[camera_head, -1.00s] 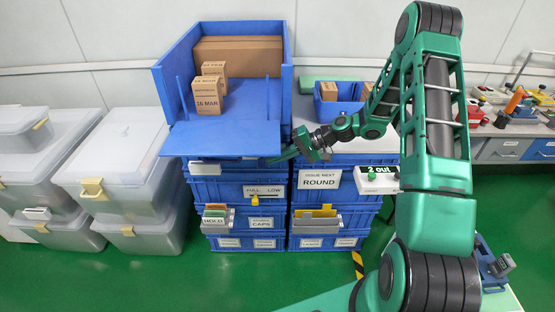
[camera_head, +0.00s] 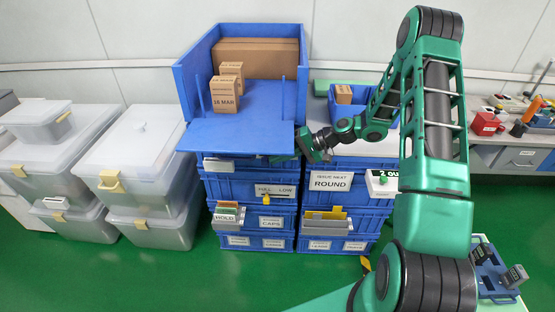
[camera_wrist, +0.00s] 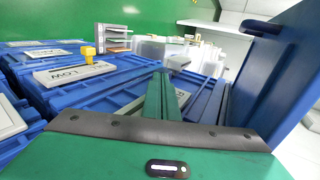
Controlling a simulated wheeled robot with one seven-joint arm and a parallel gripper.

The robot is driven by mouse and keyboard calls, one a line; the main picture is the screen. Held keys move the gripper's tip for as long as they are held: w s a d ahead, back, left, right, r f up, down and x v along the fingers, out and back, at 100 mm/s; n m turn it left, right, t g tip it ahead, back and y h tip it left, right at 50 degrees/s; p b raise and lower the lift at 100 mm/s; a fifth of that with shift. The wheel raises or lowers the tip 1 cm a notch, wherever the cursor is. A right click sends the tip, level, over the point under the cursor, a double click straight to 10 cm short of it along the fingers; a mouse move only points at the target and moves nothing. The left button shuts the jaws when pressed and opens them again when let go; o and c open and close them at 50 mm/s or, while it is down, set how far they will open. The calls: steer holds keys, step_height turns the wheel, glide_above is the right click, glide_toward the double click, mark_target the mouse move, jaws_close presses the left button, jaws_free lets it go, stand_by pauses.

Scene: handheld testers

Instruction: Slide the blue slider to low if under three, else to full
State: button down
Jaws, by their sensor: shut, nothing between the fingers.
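A pale slider plate (camera_head: 289,196) lettered FULL at left and LOW at right is on the front of a blue crate in the left stack. Its knob (camera_head: 267,198) is yellow, not blue, and stands left of the plate's middle. In the wrist view the LOW plate (camera_wrist: 70,74) and yellow knob (camera_wrist: 87,53) show at upper left. My gripper (camera_head: 280,158) is shut and empty, above the slider plate and apart from the knob.
A blue open bin (camera_head: 240,133) with several cardboard boxes sits above the slider, its flap jutting forward. A ROUND card (camera_head: 331,181) marks the right stack. A grey tray (camera_head: 229,217) labelled HOLD projects below the slider. Clear tubs (camera_head: 140,180) stand left.

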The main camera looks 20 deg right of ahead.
steer(key=f+v, duration=0.1)
steer(key=v, duration=1.2)
steer(key=shift+s+d+f, duration=0.25)
steer(key=shift+d+f, duration=0.05)
steer(key=shift+d, duration=0.15)
steer(key=s+d+r+g+h, duration=0.1)
steer(key=s+r+h, duration=0.2)
steer(key=s, duration=0.9)
steer(key=s+d+r+m+g+h, duration=0.1)
steer(key=s+r+g+h, duration=0.1)
steer(key=s+r+h, duration=0.2)
steer(key=s+d+r+m+g+h, duration=0.1)
steer(key=s+r+h, duration=0.3)
steer(key=s, duration=1.7)
step_height(320, 180, up, 4)
steer(key=shift+d+r, duration=0.2)
steer(key=shift+d, duration=0.25)
steer(key=shift+a, duration=0.1)
